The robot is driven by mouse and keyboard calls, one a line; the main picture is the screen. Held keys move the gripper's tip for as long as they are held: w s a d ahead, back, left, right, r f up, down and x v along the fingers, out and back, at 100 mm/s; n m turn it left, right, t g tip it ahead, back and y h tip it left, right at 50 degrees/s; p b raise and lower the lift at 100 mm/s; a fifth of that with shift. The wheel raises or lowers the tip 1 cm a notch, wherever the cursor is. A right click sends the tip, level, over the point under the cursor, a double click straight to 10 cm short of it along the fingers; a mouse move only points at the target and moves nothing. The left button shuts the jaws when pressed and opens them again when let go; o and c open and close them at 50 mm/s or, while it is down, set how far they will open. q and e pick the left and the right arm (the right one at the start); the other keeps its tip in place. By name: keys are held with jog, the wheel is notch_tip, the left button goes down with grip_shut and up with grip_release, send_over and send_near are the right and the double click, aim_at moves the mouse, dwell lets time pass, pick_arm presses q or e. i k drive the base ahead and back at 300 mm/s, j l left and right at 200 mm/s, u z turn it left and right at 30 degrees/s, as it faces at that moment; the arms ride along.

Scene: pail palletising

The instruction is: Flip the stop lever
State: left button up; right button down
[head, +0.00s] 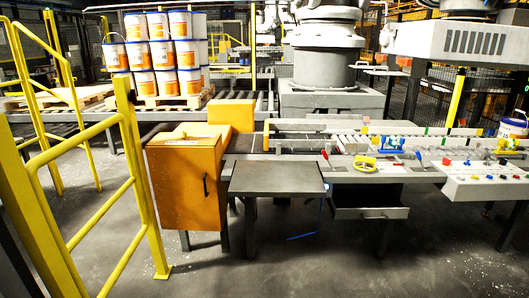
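A small red lever (326,155) stands tilted on the near edge of the workbench by the roller conveyor. The panel also carries several small coloured knobs. Which of these is the stop lever I cannot tell for certain. Both are small in the head view and nothing covers them. Neither of my grippers shows in the head view.
A yellow handwheel (365,163) and a blue mechanism (387,144) sit beside the conveyor. A grey table (277,178) and an orange cabinet (184,180) stand left of them. A yellow railing (137,175) blocks the left. The floor in front is free.

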aim_at(323, 151)
jog(key=i+j+z, duration=0.2)
jog(key=i, duration=0.35)
jog(key=i+j+z, duration=0.15)
jog(key=i+j, duration=0.15)
jog(key=i, duration=0.25)
jog(key=i+j+z, duration=0.2)
jog(key=i+j, duration=0.15)
jog(key=i, duration=0.2)
jog(key=i+j+z, duration=0.3)
jog(key=i+j, duration=0.1)
jog(key=j, duration=0.05)
